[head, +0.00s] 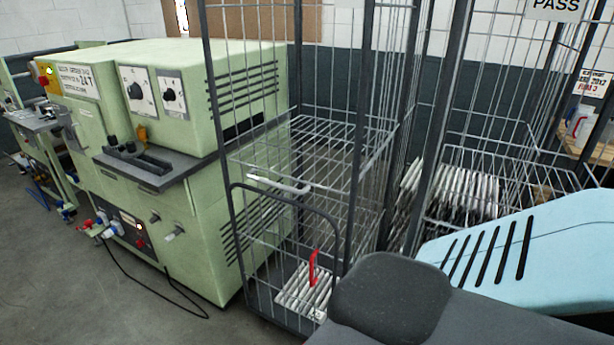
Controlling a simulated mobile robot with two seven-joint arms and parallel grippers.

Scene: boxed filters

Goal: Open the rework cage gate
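A tall grey wire cage (364,120) stands at the middle of the head view, right of the green machine. A low gate (325,215) with a dark rounded frame and wire mesh crosses its front. A white bar handle (279,185) shows near the gate's top, and a red upright piece (313,268) shows low down at its right part. The gate appears shut, but I cannot tell whether it is latched. Pleated white filters (292,290) lie at the cage bottom behind the mesh. Neither of my grippers is in view.
A pale green machine (190,140) with knobs stands close left of the cage. A black cable (125,268) lies on the floor before it. A second cage holding stacked filters (465,190) and bearing a PASS sign (556,5) stands right.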

